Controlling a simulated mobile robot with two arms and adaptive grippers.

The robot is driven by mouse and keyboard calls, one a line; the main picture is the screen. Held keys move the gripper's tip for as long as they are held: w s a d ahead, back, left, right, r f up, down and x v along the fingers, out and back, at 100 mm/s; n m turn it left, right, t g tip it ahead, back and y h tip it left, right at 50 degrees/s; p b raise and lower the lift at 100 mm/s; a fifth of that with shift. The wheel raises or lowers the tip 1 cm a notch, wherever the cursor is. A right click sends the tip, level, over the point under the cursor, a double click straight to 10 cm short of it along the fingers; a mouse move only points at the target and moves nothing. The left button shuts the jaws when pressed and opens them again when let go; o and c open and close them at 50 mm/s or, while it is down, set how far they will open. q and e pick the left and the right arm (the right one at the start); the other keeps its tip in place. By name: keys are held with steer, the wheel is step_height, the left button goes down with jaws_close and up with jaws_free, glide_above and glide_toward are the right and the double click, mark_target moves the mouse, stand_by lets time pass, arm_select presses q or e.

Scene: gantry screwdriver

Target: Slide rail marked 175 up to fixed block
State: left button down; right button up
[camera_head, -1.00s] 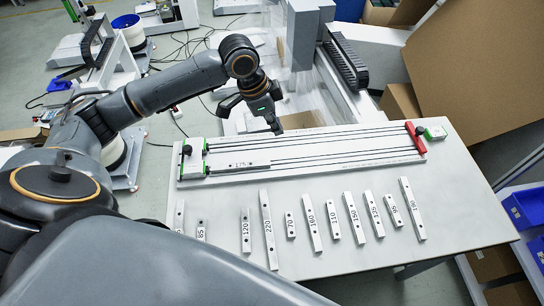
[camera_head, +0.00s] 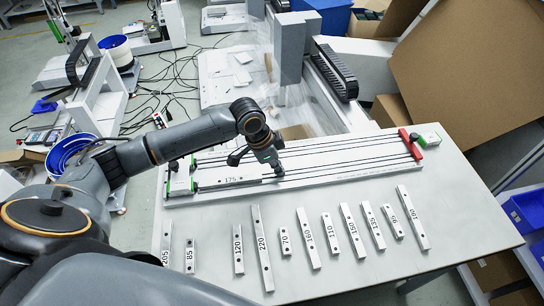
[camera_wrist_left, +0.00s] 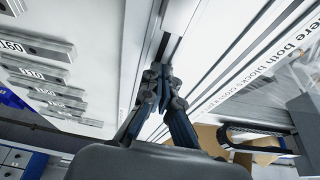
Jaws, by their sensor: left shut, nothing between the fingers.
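The rail marked 175 (camera_head: 228,181) lies flat on the long slotted base (camera_head: 340,171), near its left end. At its left stands a white and green block with a black knob (camera_head: 180,180).
Several loose numbered rails lie in a row on the table in front of the base, including 220 (camera_head: 262,245) and 160 (camera_head: 308,238). A cable chain and grey column (camera_head: 291,60) stand behind. Cardboard (camera_head: 470,65) is at the right.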

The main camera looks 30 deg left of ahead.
mark_target(268, 176)
arm_select(q)
steer(key=s+a, duration=0.2)
steer(key=a, duration=0.1)
steer(key=shift+s+a+r+p, duration=0.15)
steer(key=shift+s+a+p, duration=0.05)
steer(key=shift+s+p, duration=0.1)
steer(key=shift+w, duration=0.1)
